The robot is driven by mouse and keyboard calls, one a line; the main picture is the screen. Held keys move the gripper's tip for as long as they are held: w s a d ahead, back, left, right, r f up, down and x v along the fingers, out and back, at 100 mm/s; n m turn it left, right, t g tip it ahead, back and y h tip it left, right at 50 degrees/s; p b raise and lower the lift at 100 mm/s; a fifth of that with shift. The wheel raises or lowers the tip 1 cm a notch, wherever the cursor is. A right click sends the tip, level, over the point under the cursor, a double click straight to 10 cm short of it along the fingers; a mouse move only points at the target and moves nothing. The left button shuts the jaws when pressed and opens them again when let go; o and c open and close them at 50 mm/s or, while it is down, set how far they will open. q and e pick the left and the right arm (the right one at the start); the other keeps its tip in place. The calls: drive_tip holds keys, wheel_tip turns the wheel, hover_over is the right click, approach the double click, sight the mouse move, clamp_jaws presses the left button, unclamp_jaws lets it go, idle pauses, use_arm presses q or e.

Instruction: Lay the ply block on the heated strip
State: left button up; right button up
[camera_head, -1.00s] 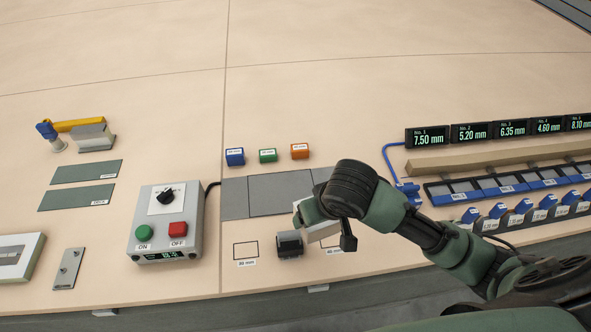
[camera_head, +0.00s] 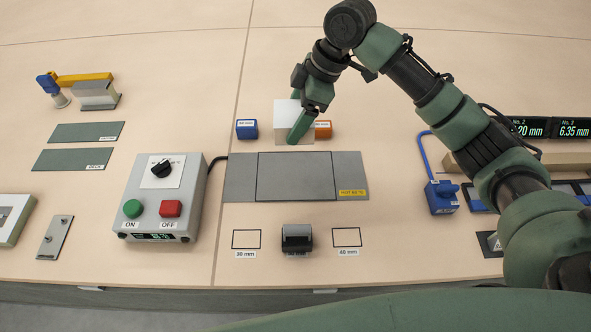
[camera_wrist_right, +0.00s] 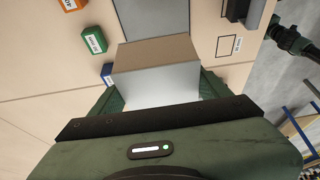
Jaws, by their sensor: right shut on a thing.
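The ply block (camera_head: 290,118), pale on one face, is held in my right gripper (camera_head: 300,118). In the right wrist view the block (camera_wrist_right: 155,75) shows a brown face and a pale face between the two green fingers (camera_wrist_right: 160,90). The heated strip (camera_head: 240,178) is a flat grey strip with a darker outlined middle area and a yellow hot label at its right end. In the head view the block appears just beyond the strip's far edge; its exact height is unclear. The strip's surface looks bare. My left gripper is not in view.
A blue block (camera_head: 247,129) and an orange block (camera_head: 323,129) stand behind the strip; a green block (camera_wrist_right: 94,40) shows in the wrist view. The ON/OFF control box (camera_head: 165,200) is left. A dark block (camera_head: 297,238) sits between two outlined squares in front.

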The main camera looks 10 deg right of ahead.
wheel_tip(320, 180, down, 12)
drive_tip(key=shift+f, duration=0.2)
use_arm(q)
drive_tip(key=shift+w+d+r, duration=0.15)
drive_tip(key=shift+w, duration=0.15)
use_arm(e)
drive_tip(key=shift+f, duration=2.55)
drive_tip(key=o, duration=1.9)
drive_tip(key=shift+c, duration=0.2)
drive_tip(key=v, duration=1.2)
drive_tip(key=shift+s, duration=0.1)
